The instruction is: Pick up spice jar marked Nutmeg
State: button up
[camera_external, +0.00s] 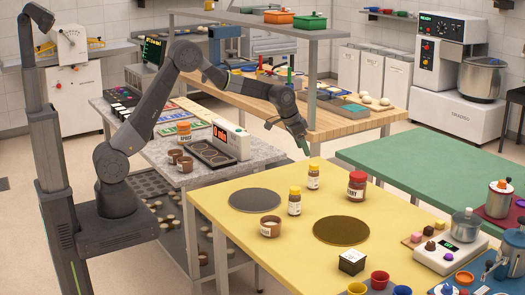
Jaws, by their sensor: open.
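Two small spice jars with yellow-brown lids stand upright on the yellow table (225,215): a rear jar (314,177) and a front jar (294,203). A larger dark jar with a red lid (357,187) stands to their right. All have pale labels, too small to read, so I cannot tell which one says Nutmeg. My gripper (303,148) hangs above the far edge of the yellow table, beyond and above the rear jar. It is open, seems empty, and touches no jar. Its fingers are small in this view.
A grey disc (255,200) and a brown disc (341,231) lie flat on the yellow table. A brown labelled cup (270,227) and a small dark box (351,262) stand near them. The green table (430,165) behind is mostly clear. A marble counter (165,150) is at left.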

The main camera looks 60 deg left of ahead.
aim_at(310, 165)
jog(key=p+x, duration=0.1)
jog(key=x, duration=0.7)
jog(key=shift+p+x, duration=1.25)
jog(key=shift+x, duration=1.45)
jog(key=shift+w+a, duration=0.1)
jog(key=shift+a, duration=0.05)
jog(key=shift+c, duration=0.2)
jog(key=c, duration=1.1)
